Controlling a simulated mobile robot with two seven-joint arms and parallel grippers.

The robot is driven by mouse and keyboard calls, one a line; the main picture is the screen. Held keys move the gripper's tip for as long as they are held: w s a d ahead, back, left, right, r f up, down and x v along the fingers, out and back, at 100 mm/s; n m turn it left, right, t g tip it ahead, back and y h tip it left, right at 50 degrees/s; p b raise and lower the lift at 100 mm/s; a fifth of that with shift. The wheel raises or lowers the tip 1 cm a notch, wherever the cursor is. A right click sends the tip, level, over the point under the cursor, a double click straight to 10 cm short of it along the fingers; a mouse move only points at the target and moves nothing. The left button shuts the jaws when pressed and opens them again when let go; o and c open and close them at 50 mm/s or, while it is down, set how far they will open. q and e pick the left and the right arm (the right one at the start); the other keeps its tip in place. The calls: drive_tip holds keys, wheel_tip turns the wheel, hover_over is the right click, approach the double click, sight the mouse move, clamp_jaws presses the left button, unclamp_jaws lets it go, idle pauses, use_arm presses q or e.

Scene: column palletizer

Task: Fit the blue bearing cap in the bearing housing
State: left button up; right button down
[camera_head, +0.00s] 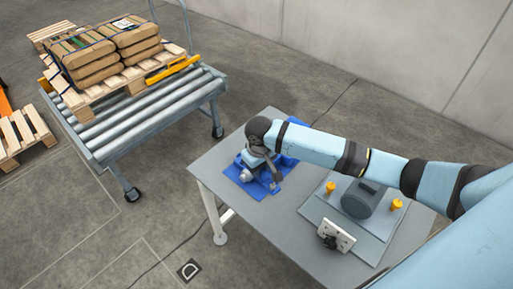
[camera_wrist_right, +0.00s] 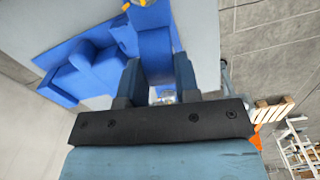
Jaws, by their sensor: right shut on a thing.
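My right gripper (camera_head: 262,177) reaches down over a blue tray (camera_head: 240,182) on the grey table. In the right wrist view its two fingers (camera_wrist_right: 160,75) are closed on a blue piece (camera_wrist_right: 156,48), which I take to be the blue bearing cap. In the head view the gripper and arm hide most of this piece, and I cannot tell if it is clear of the tray. A small silver part (camera_head: 246,175) shows beside the fingers. The dark grey rounded block (camera_head: 358,200) on a plate at the right looks like the bearing housing. My left gripper is not in view.
Two orange knobs (camera_head: 396,205) (camera_head: 330,188) flank the grey block. A pale plate with a black knob (camera_head: 336,236) is in front of it. A roller conveyor (camera_head: 150,118) with a loaded pallet stands at the left. Bare table lies between tray and plate.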

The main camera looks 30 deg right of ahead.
drive_tip(key=w+d+f+b, duration=0.1)
drive_tip(key=w, duration=0.2)
drive_tip(key=w+d+f+n+b, duration=0.1)
drive_tip(key=w+b, duration=0.1)
drive_tip(key=w, duration=0.2)
drive_tip(key=w+d+f+n+b, duration=0.1)
drive_tip(key=w+d+b, duration=0.1)
drive_tip(key=w, duration=0.1)
drive_tip(key=shift+w+f, duration=0.2)
drive_tip(key=shift+f, duration=0.15)
wheel_tip(320, 180, down, 3)
drive_tip(key=b, duration=0.4)
drive_tip(key=shift+f, duration=0.15)
drive_tip(key=shift+d+f+b, duration=0.1)
drive_tip(key=shift+f+b, duration=0.2)
drive_tip(key=shift+b, duration=0.35)
drive_tip(key=shift+f+b, duration=0.6)
drive_tip(key=shift+b, duration=0.25)
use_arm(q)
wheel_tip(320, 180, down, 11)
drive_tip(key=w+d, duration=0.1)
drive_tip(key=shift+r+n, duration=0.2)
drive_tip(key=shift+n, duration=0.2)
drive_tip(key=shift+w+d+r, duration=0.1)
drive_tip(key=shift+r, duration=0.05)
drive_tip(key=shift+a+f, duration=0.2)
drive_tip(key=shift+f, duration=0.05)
